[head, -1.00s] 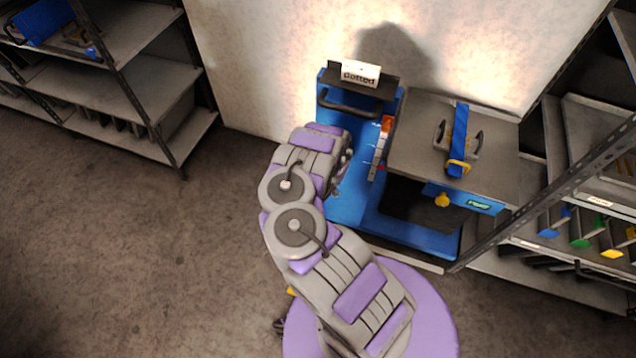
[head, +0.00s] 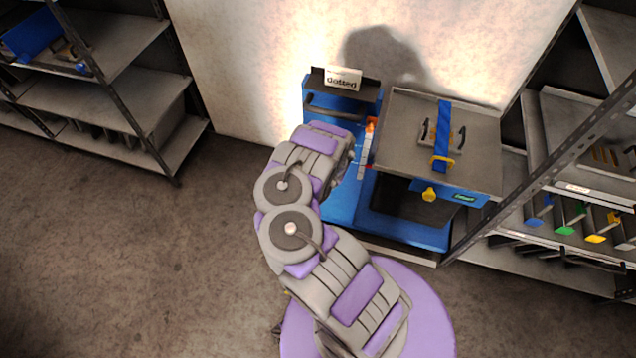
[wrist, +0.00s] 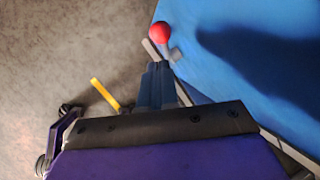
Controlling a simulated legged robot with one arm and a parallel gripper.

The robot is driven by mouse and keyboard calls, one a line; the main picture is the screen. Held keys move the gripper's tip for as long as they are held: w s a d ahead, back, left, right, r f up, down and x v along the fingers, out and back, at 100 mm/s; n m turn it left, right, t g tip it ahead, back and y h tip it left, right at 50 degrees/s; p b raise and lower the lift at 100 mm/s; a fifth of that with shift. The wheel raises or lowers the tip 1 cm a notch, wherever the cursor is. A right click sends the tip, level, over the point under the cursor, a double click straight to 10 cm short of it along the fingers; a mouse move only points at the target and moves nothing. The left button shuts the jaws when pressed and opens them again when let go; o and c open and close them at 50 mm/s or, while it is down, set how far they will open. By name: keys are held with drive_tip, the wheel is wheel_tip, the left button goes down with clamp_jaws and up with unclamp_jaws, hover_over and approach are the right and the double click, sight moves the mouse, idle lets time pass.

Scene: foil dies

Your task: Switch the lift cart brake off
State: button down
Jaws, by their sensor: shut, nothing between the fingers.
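The blue lift cart (head: 341,208) stands against the wall in the head view, with a grey platform (head: 405,160) at its right. In the wrist view its blue surface (wrist: 225,45) fills the upper right. A red ball knob (wrist: 160,32) on a short grey lever stands at the cart's edge, just beyond my fingertips. My gripper (wrist: 157,70) is shut and empty, pointing at the knob; I cannot tell whether they touch. In the head view my arm hides the gripper and the red knob. Which way the brake is set cannot be told.
A strapped grey die (head: 441,130) lies on the platform. A yellow knob (head: 429,194) sits on its front. Shelving stands close at right (head: 560,110) and far left (head: 120,90). A yellow bar (wrist: 105,95) lies left of my fingers. Floor at left (head: 120,260) is clear.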

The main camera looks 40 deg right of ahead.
drive_tip(key=w+p+v, duration=0.1)
drive_tip(key=p+v, duration=0.6)
drive_tip(key=p, duration=0.1)
drive_tip(key=shift+r+p, duration=0.2)
drive_tip(key=shift+p, duration=0.15)
drive_tip(key=shift+a, duration=0.3)
drive_tip(key=shift+s, duration=0.1)
